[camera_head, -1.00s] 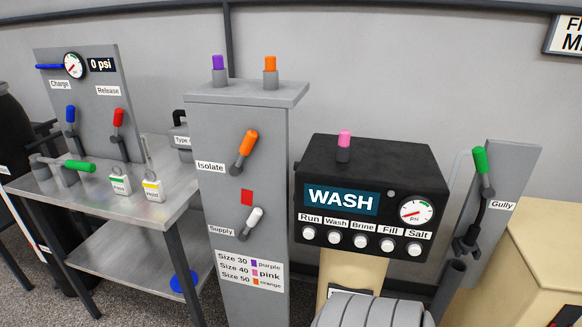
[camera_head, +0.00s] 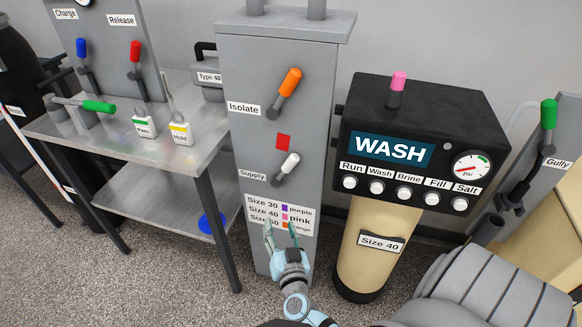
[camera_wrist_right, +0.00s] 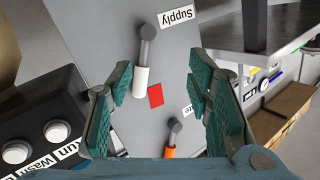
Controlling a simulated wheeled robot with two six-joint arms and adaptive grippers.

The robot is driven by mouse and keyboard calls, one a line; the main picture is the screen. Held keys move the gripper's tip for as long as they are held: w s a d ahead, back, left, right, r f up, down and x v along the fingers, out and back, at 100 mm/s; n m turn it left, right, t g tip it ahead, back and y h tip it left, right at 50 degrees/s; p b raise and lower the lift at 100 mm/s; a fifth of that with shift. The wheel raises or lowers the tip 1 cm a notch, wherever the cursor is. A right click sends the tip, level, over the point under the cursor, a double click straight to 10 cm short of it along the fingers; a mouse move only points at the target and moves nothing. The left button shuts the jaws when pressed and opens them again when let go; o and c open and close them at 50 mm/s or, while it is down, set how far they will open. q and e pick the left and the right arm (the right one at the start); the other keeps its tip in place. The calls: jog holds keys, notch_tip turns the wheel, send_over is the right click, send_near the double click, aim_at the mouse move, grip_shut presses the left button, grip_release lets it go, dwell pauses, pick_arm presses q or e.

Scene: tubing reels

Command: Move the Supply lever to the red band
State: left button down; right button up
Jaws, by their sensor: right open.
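The Supply lever (camera_head: 288,167), with a white grip on a dark stem, is on the grey column (camera_head: 320,120) and points up and right. The red band (camera_head: 283,142) is a small red patch just above it, apart from the grip tip. My right gripper (camera_head: 282,228) is open and empty, below the lever in front of the size chart. In the right wrist view, the white grip (camera_wrist_right: 140,82) and red band (camera_wrist_right: 156,95) show between the open fingers (camera_wrist_right: 160,90). My left gripper is out of view.
The Isolate lever (camera_head: 289,83), with an orange grip, is above on the same column. The black WASH box (camera_head: 420,115) with several knobs stands to the right.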

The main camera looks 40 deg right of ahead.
aim_at(291, 167)
jog(key=d+r+m+g+h, duration=0.1)
jog(key=d+r+m+h, duration=0.35)
jog(key=r, duration=0.25)
jog(key=shift+y, duration=0.25)
jog(key=b+x, duration=0.1)
jog(key=x, duration=0.5)
jog(key=b+x, duration=0.2)
jog(key=x, duration=0.5)
jog(key=shift+w+a+f, duration=0.2)
jog(key=shift+w, duration=0.1)
jog(key=shift+w+d+r, duration=0.15)
jog(key=shift+w+d, duration=0.1)
grip_shut()
